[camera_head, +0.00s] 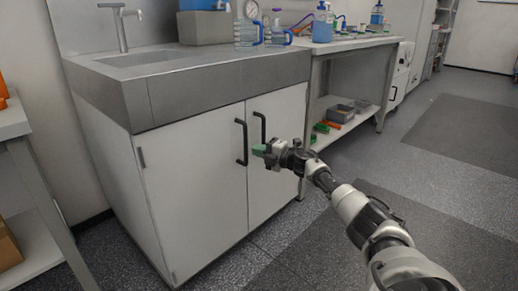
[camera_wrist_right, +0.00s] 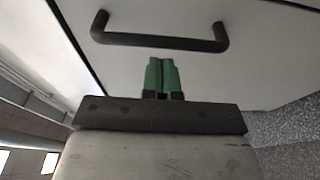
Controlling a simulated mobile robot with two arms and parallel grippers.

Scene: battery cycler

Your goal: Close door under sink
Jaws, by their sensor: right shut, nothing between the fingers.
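The cabinet under the sink has two white doors, a left door (camera_head: 200,185) and a right door (camera_head: 277,140), each with a black bar handle. In the head view both doors look flush with the cabinet front. My right gripper (camera_head: 260,150) is shut and empty, its green fingertips close to the right door's handle (camera_head: 262,127). In the right wrist view the green fingers (camera_wrist_right: 162,76) are together just below a black handle (camera_wrist_right: 160,38) on a white door panel (camera_wrist_right: 270,70). Contact with the door cannot be told. My left gripper is not in view.
The steel sink (camera_head: 150,58) with its faucet (camera_head: 121,25) tops the cabinet. Blue-trimmed jugs (camera_head: 247,32) stand on the counter. A workbench (camera_head: 340,43) with bottles and a lower shelf is behind at right. Open grey floor (camera_head: 455,180) lies to the right.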

